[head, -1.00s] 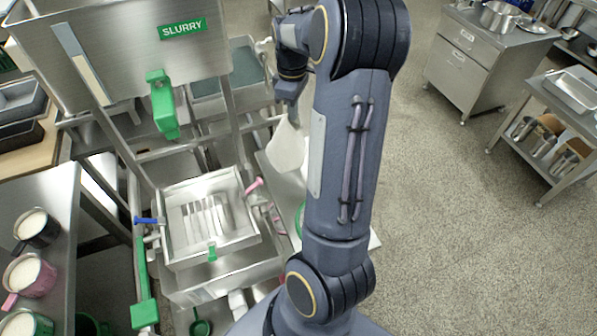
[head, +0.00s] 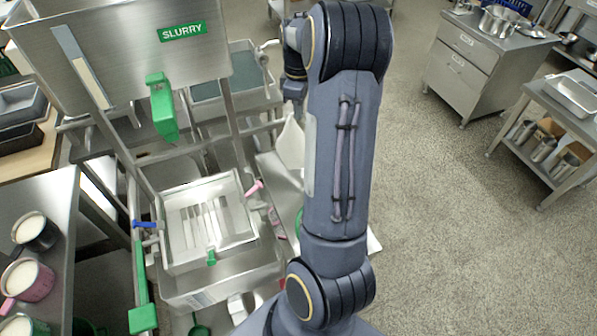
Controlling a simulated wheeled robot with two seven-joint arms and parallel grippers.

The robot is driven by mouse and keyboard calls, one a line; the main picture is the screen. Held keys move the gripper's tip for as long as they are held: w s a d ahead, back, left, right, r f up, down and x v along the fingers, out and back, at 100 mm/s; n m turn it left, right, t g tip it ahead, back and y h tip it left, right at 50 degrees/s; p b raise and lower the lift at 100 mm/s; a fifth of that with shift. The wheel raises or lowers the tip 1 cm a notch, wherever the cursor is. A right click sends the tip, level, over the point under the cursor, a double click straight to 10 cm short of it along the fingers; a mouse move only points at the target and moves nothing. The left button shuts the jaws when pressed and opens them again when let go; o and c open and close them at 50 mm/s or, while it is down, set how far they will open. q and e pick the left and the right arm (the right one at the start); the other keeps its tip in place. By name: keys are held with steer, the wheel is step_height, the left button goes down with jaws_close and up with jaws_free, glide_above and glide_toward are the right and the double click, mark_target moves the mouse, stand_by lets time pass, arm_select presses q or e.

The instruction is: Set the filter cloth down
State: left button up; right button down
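The filter cloth (head: 291,146) is a white, peaked piece of fabric just left of my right arm. It hangs from my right gripper (head: 296,104), which appears shut on its top corner. My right forearm hides the cloth's right side and part of the fingers. The cloth's lower edge is over or close to a pale, flat surface (head: 270,167); I cannot tell whether they touch. My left gripper is out of view.
The slurry hopper (head: 130,45) and its green valve (head: 162,105) stand at left, above a square metal filter box (head: 168,262). Filled mugs (head: 30,278) stand on the left table. A steel cabinet (head: 462,75) and a shelf cart (head: 560,125) stand at right, with open floor before them.

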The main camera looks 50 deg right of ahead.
steer(key=w+d+f+n, duration=0.1)
steer(key=w+d+n, duration=0.3)
steer(key=w+d, duration=0.5)
steer(key=s+a+f, duration=0.5)
steer(key=a+f, duration=0.1)
steer(key=s+a+f, duration=0.5)
steer(key=a+f, duration=0.1)
steer(key=f, duration=0.1)
steer(key=s+a+f, duration=0.5)
steer(key=a+f, duration=0.1)
steer(key=shift+s+a+f, duration=0.2)
steer(key=shift+f, duration=0.1)
steer(key=c, duration=2.1)
jaws_free()
steer(key=shift+c, duration=0.2)
steer(key=o, duration=0.9)
steer(key=shift+o, duration=0.2)
